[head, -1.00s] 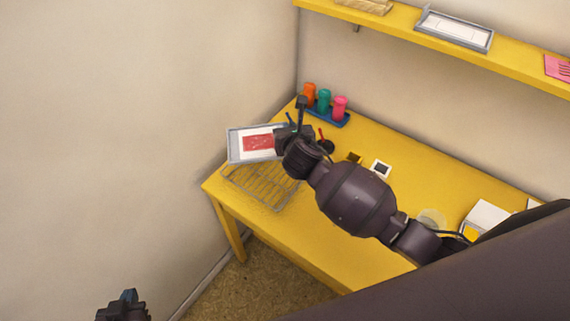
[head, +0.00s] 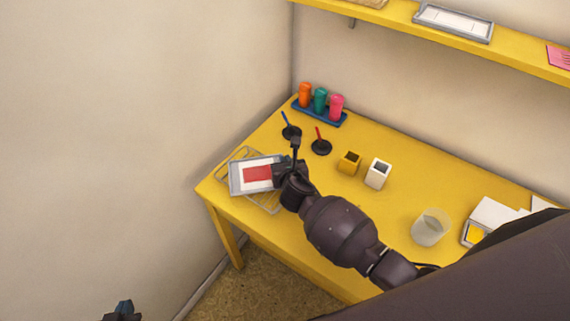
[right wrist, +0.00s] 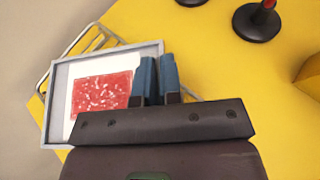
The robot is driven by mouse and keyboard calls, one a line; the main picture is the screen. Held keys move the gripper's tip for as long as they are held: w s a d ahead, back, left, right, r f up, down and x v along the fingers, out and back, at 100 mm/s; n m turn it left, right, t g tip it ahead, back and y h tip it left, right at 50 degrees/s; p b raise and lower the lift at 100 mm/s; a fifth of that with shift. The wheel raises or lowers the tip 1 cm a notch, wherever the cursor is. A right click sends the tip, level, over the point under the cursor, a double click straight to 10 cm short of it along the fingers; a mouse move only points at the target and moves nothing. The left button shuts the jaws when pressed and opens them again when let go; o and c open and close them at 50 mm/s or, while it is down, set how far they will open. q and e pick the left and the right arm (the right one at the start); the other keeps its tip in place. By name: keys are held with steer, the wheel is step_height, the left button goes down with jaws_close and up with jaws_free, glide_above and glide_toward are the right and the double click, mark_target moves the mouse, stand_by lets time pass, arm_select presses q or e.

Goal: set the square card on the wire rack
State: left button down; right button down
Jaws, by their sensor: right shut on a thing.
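A flat grey-framed piece (head: 235,186) with a white inside and a red rectangle (head: 257,173) is over the wire rack (head: 269,206) at the table's left end. I cannot tell whether the square card is the framed piece or a sheet in it. My right gripper (head: 277,172) is at its right edge. In the right wrist view its blue fingers (right wrist: 157,75) are close together on the edge of the frame (right wrist: 103,55). The rack is mostly hidden beneath; whether they touch is unclear. My left gripper (head: 122,312) is at the bottom left, mostly cut off.
Black-based stamps with a blue handle (head: 290,130) and a red handle (head: 321,146) stand behind the rack. Bottles (head: 320,99) stand in a blue holder at the back. Small yellow (head: 349,162) and white (head: 378,173) containers and a clear cup (head: 431,227) are further right.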

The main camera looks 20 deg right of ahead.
arm_select(q)
steer(key=shift+s+f, duration=0.2)
steer(key=shift+s, duration=0.05)
arm_select(e)
steer(key=shift+f, duration=0.15)
steer(key=c, duration=1.3)
jaws_free()
arm_select(q)
steer(key=shift+w, duration=0.1)
